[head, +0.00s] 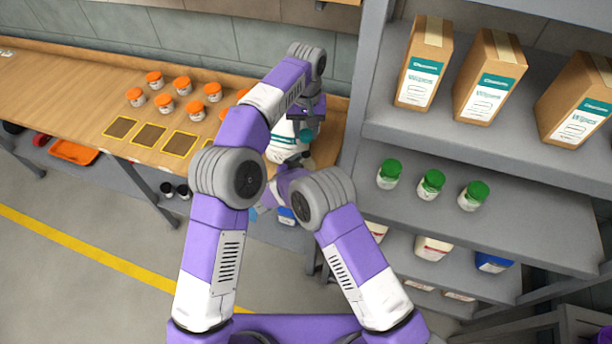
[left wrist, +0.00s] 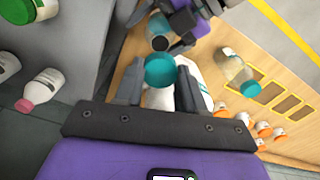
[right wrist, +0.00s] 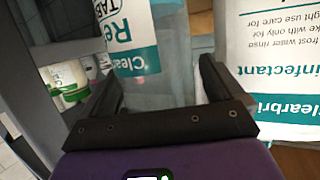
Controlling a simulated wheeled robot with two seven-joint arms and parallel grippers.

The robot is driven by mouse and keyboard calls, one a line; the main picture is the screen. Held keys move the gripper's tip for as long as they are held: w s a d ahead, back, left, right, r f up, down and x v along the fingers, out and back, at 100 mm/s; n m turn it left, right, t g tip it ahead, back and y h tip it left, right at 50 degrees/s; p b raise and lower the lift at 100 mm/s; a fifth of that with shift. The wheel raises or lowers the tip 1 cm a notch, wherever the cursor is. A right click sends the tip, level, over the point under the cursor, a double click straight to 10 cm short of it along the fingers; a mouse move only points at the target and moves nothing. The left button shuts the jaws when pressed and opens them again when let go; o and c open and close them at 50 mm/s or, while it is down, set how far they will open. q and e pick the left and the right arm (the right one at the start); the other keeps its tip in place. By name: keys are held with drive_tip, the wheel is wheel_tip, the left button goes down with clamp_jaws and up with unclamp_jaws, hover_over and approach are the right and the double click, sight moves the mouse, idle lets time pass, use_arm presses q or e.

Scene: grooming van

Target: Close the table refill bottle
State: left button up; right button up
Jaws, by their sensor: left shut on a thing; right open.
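My left gripper (head: 304,124) is shut on a teal cap (left wrist: 160,71), which also shows in the head view (head: 306,135). In the left wrist view the open dark mouth of a bottle (left wrist: 158,42) shows beyond the cap, which looks apart from it. In the right wrist view the clear refill bottle with a white and teal label (right wrist: 130,35) stands ahead of my right gripper (right wrist: 160,90). That gripper is open, its fingers on either side of the bottle's lower part. In the head view my arms mostly hide the bottle.
A large white disinfectant container (right wrist: 275,65) stands close on the right. Another clear bottle with a teal cap (left wrist: 236,72) is nearby. Several orange-lidded jars (head: 154,80) and dark squares (head: 150,134) lie along the wooden counter (head: 60,85). A grey shelf unit (head: 540,150) stands at the right.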

drive_tip(key=c, duration=1.5)
use_arm(q)
hover_over(306, 154)
drive_tip(key=shift+f, duration=2.5)
drive_tip(key=shift+f, duration=0.9)
drive_tip(key=shift+f, duration=0.55)
